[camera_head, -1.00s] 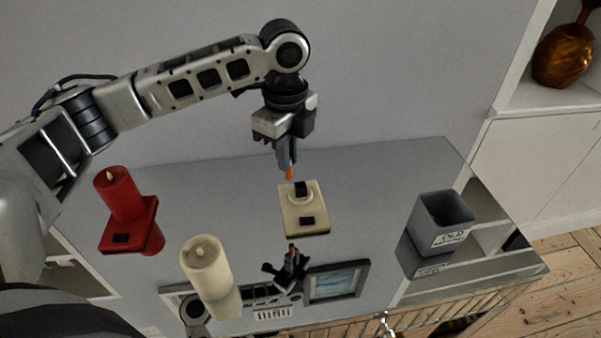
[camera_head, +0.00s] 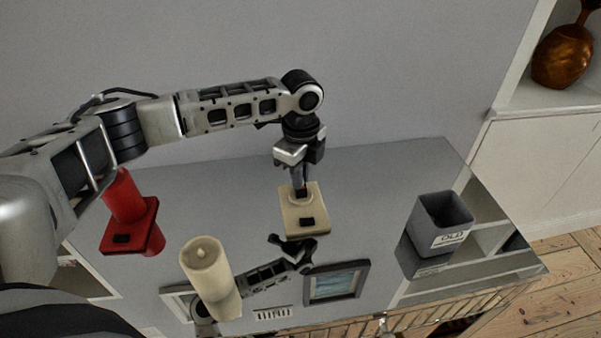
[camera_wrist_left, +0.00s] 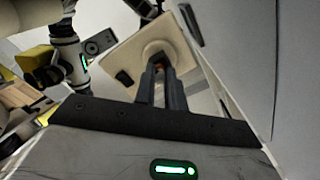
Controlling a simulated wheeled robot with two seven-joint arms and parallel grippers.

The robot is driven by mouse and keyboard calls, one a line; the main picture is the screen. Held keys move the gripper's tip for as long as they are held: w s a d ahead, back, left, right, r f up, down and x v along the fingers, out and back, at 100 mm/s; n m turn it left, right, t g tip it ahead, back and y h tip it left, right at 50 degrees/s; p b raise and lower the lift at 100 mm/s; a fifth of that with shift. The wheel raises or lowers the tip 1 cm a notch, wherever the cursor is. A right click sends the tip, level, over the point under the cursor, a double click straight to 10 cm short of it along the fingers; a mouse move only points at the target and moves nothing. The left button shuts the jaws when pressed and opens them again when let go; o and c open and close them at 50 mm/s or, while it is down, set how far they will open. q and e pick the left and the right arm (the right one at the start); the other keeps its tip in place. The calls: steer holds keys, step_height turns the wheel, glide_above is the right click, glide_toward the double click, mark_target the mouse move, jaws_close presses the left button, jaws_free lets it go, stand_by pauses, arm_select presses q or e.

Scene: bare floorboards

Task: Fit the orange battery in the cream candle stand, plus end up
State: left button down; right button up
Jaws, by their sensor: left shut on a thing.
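The cream candle stand (camera_head: 313,226) is a square block with a raised round collar and a black patch on its near side, lying on the glossy tabletop. It also shows in the wrist view (camera_wrist_left: 185,55). My left gripper (camera_head: 299,190) points down with its fingertips at the collar of the stand. In the wrist view its two fingers (camera_wrist_left: 161,85) are close together over the collar. My right gripper is not in view.
A cream candle (camera_head: 206,268) stands at the near left. A red candle (camera_head: 124,200) on a red stand (camera_head: 128,235) is partly behind my arm. A grey bin (camera_head: 443,218) stands at the right. The mirror-like top (camera_head: 370,190) reflects my arm and is clear between stand and bin.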

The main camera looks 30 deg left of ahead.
arm_select(q)
steer(key=shift+f, duration=0.15)
steer(key=c, duration=1.5)
jaws_free()
step_height(320, 180, up, 12)
steer(key=shift+r, duration=0.2)
